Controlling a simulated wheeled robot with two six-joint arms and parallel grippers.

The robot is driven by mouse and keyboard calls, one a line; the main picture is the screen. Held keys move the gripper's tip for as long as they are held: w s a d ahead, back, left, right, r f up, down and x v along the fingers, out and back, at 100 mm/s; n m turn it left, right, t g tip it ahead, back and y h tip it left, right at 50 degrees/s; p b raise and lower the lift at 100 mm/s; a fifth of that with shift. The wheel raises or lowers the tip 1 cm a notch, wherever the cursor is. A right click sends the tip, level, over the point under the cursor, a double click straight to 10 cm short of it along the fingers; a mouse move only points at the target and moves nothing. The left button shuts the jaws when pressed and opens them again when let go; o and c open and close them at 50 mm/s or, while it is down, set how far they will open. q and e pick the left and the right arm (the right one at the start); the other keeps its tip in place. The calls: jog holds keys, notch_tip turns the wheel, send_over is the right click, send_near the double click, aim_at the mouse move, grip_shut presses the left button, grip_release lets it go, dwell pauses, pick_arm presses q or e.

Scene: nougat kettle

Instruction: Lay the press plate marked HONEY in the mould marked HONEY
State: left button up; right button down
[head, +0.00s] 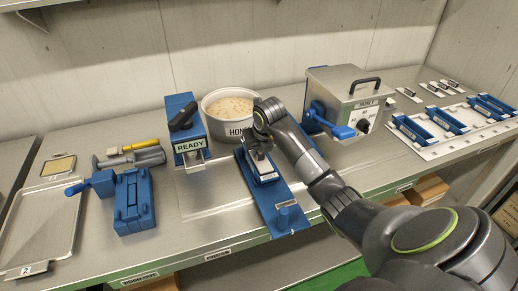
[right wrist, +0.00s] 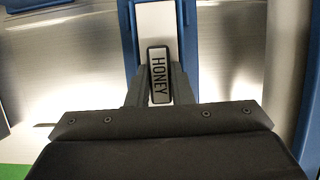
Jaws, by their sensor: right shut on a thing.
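My right gripper (head: 259,160) is shut on the handle of the press plate marked HONEY (right wrist: 159,76). The plate's label stands between the two fingers in the right wrist view. In the head view the gripper is over a long blue fixture (head: 283,207), with a pale piece beneath the fingers. The wrist view shows a white strip (right wrist: 157,25) between blue walls below the label. I cannot tell whether the plate touches the fixture. No mould label marked HONEY is legible; the fixture under the gripper may hide one. My left gripper is not in view.
A pot (head: 230,110) with a partly hidden label stands behind the gripper. A blue READY stand (head: 186,130) is to its left, a steel box (head: 347,98) to its right. A white rack (head: 455,137) holds blue moulds at the right. A tray (head: 40,235) lies left.

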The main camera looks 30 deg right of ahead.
jog(key=shift+f, duration=0.2)
dwell(0.5)
jog(key=c, duration=0.8)
grip_release()
jog(key=shift+r, duration=0.15)
jog(key=shift+r+p, duration=2.35)
jog(key=shift+r, duration=1.6)
jog(key=shift+f, duration=0.1)
